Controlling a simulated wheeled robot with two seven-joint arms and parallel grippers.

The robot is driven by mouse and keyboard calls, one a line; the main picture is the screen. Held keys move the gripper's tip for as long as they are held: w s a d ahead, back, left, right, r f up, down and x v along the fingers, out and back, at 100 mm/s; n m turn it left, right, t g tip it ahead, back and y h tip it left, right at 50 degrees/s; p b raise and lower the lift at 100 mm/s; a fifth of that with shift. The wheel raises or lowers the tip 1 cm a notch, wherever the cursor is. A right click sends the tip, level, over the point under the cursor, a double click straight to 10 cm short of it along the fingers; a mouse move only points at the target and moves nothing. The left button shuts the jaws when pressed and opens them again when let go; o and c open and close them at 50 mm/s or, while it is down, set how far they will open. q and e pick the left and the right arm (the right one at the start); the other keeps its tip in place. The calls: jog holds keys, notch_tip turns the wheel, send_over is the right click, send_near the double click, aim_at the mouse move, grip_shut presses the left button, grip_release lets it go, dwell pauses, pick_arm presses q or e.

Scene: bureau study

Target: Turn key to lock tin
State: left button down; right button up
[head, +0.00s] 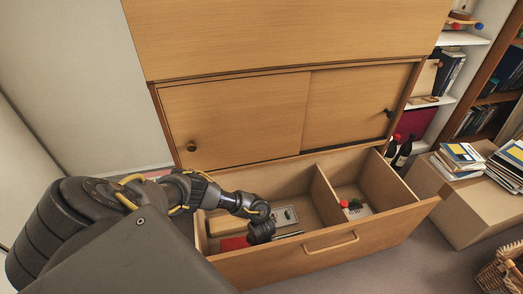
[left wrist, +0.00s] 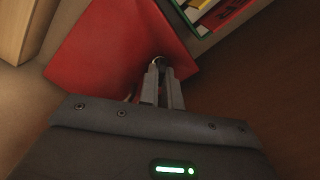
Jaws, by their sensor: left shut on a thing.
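The red tin (left wrist: 115,45) lies in the left compartment of the open drawer; in the head view only a red part (head: 234,243) shows beside my gripper. In the left wrist view my left gripper (left wrist: 160,68) is shut on a small, dark, round-ended thing, apparently the key (left wrist: 158,60), at the right part of the tin. How far the key is turned cannot be told. In the head view my left gripper (head: 261,234) reaches down into the drawer, and its fingertips are hidden. My right gripper is not in view.
The open drawer (head: 365,235) has a divider (head: 325,196). A grey-green box (head: 285,215) lies in the left compartment. Red and green small things (head: 350,204) lie in the right one. Sliding doors (head: 235,120) stand behind. A box with books (head: 470,205) is at the right.

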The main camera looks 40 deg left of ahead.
pick_arm(q)
jog(key=shift+m, duration=0.5)
jog(key=shift+m+b, duration=1.15)
jog(key=shift+m, duration=0.45)
jog(key=shift+f+m+b, duration=0.1)
jog(key=shift+m+b, duration=0.7)
jog(key=shift+m, duration=0.8)
jog(key=shift+m+b, duration=0.3)
jog(key=shift+b, duration=0.05)
